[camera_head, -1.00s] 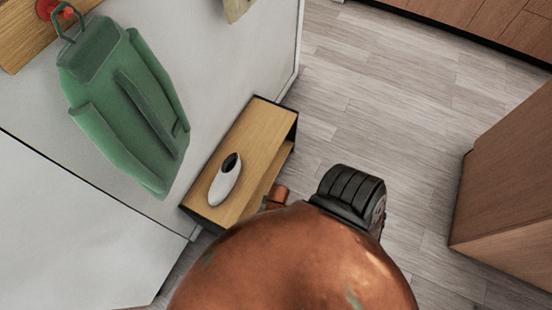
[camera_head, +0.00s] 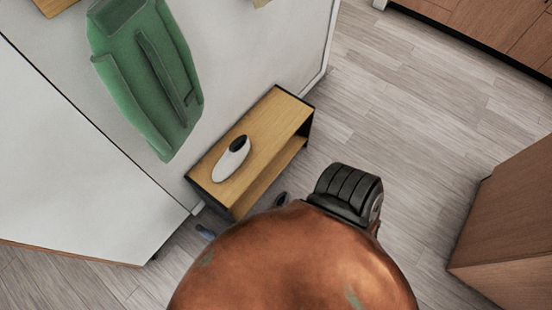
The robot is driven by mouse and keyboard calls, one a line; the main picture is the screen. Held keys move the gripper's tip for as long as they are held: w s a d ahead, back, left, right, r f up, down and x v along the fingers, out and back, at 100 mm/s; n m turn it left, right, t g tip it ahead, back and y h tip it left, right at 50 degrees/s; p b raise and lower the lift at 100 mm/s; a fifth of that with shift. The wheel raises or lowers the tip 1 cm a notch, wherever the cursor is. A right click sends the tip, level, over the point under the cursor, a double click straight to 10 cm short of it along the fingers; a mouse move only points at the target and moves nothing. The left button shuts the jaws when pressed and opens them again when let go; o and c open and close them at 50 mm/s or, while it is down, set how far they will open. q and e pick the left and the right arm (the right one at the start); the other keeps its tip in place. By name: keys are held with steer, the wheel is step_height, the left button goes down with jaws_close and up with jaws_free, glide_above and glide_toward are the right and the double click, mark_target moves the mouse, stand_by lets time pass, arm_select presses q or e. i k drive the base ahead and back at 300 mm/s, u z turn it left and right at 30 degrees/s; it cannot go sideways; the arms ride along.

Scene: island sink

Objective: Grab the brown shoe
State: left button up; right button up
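I cannot make out a brown shoe in this view. A white shoe-like object (camera_head: 231,160) with a dark opening lies on top of the low wooden bench (camera_head: 272,118). A small dark item (camera_head: 281,199) shows at the bench's lower front, partly hidden behind my copper-coloured body; I cannot tell what it is. A small bluish item (camera_head: 205,232) lies on the floor by the bench's near end. Neither of my grippers is in view.
A wooden cabinet (camera_head: 510,225) stands at the right, and wooden cabinets (camera_head: 490,30) line the top right. Grey plank floor (camera_head: 400,130) between them is clear.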

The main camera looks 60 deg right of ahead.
mark_target(281, 201)
steer(key=u, duration=0.05)
steer(key=k, duration=0.65)
steer(key=z, duration=0.8)
steer(key=k, duration=0.5)
steer(key=z, duration=2.4)
steer(key=i, duration=1.45)
steer(key=u, duration=3.4)
steer(key=i, duration=0.25)
